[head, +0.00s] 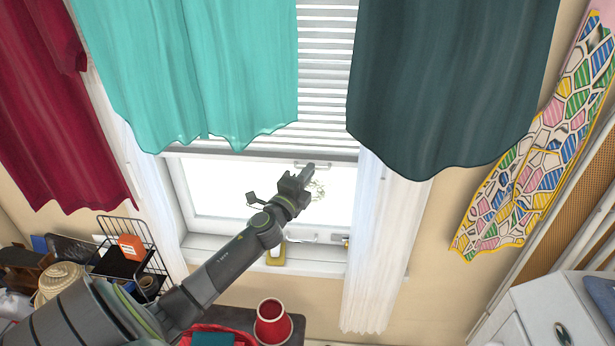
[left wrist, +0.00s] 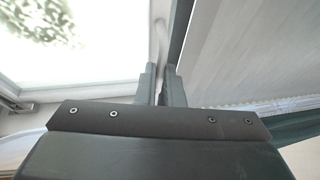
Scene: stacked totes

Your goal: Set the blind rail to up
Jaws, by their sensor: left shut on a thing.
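The blind rail (head: 250,153) is the long bar at the bottom of the white slatted blind (head: 325,60), partway down the window. A small grip (head: 328,165) shows on its lower side. My left gripper (head: 308,170) reaches up to the rail in the head view and is shut on it, around the grip area. In the left wrist view my left fingers (left wrist: 160,75) stand close together, with the rail's dark edge (left wrist: 181,32) beside them. What lies between the fingertips is mostly hidden. My right gripper is not in view.
A teal curtain (head: 200,70) and a dark green curtain (head: 440,80) hang in front of the blind. Below are the window sill (head: 320,255), a wire rack (head: 130,255) and a red pot (head: 272,322). The window pane below the rail is clear apart from my arm.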

